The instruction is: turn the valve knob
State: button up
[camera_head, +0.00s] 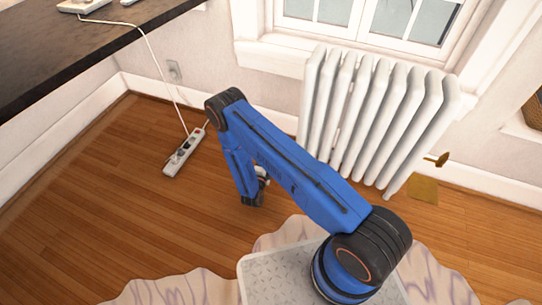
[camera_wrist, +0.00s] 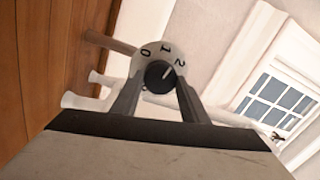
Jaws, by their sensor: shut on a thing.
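The valve knob (camera_wrist: 149,62) shows in the wrist view as a round pale dial marked 0, 1 and 2 with a dark centre. A light pointer line on the centre points up and right, roughly toward the 2. My gripper (camera_wrist: 159,88) is shut on the knob, one finger on each side of its lower part. In the head view my gripper (camera_head: 254,197) is low near the floor, left of the radiator (camera_head: 372,115). A small pale part beside it there is mostly hidden by my arm, so the knob's face cannot be made out.
A power strip (camera_head: 185,152) with a white cord lies on the floor at left. A dark tabletop (camera_head: 85,45) juts in at upper left. A brass fitting (camera_head: 436,160) is right of the radiator.

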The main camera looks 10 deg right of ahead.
jog(key=shift+a+r+n+g, duration=0.1)
jog(key=shift+n+g, duration=0.25)
jog(key=shift+n, duration=5.45)
jog(key=shift+r+n+g, duration=0.1)
jog(key=shift+n+g, duration=0.3)
jog(key=shift+n, duration=5.4)
jog(key=shift+a+r+n+g, duration=0.1)
jog(key=shift+n+g, duration=0.25)
jog(key=shift+n, duration=5.45)
jog(key=o, duration=1.1)
jog(key=shift+w, duration=0.1)
jog(key=shift+c, duration=0.2)
jog(key=v, duration=1.7)
jog(key=shift+s, duration=0.25)
